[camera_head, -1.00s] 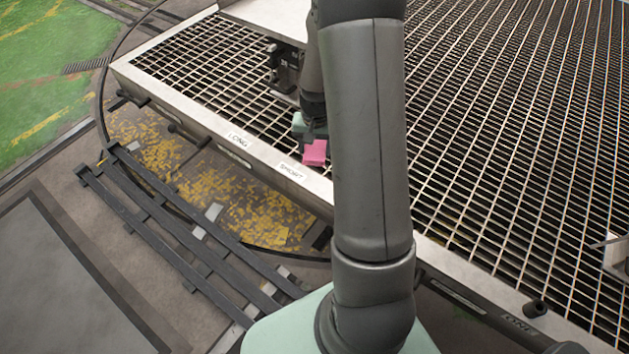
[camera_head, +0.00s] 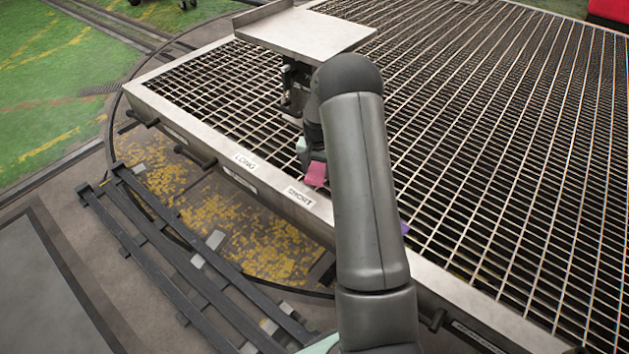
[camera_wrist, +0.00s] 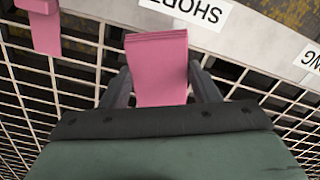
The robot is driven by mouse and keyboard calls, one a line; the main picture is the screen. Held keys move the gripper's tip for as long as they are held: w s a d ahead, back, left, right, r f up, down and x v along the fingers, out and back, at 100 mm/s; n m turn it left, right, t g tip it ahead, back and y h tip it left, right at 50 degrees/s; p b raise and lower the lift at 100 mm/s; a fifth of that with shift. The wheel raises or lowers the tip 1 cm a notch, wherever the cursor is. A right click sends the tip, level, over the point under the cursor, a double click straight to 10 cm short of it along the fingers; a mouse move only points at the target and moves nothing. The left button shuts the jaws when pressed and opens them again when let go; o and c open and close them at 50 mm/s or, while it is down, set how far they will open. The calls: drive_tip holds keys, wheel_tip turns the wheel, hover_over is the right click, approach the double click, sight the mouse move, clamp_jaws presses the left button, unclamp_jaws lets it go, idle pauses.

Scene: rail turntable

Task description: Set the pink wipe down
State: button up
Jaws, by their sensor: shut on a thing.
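The pink wipe (camera_wrist: 158,62) is a flat, folded pink piece between the two dark fingers of my gripper (camera_wrist: 163,88) in the wrist view. My gripper is shut on it. In the head view the pink wipe (camera_head: 315,174) shows just below my gripper (camera_head: 310,155), beside the SHORT label on the frame edge. It is over the metal grating (camera_head: 480,140) or on it; I cannot tell whether it touches. My arm hides part of the grating to its right.
Another pink piece (camera_wrist: 40,28) lies at the upper left of the wrist view. A purple thing (camera_head: 404,227) shows partly behind my arm. A flat metal plate (camera_head: 305,30) stands beyond my gripper. The pale frame edge (camera_head: 220,155) borders the grating, which is bare at right.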

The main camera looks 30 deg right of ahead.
sight(314, 177)
drive_tip(key=shift+w+f, duration=0.45)
drive_tip(key=shift+f, duration=0.1)
drive_tip(key=shift+w+f+b, duration=0.2)
drive_tip(key=shift+f+b, duration=0.45)
drive_tip(key=shift+f, duration=1.05)
drive_tip(key=shift+f, duration=0.1)
drive_tip(key=shift+f, duration=0.1)
drive_tip(key=o, duration=1)
drive_tip(key=shift+c, duration=0.2)
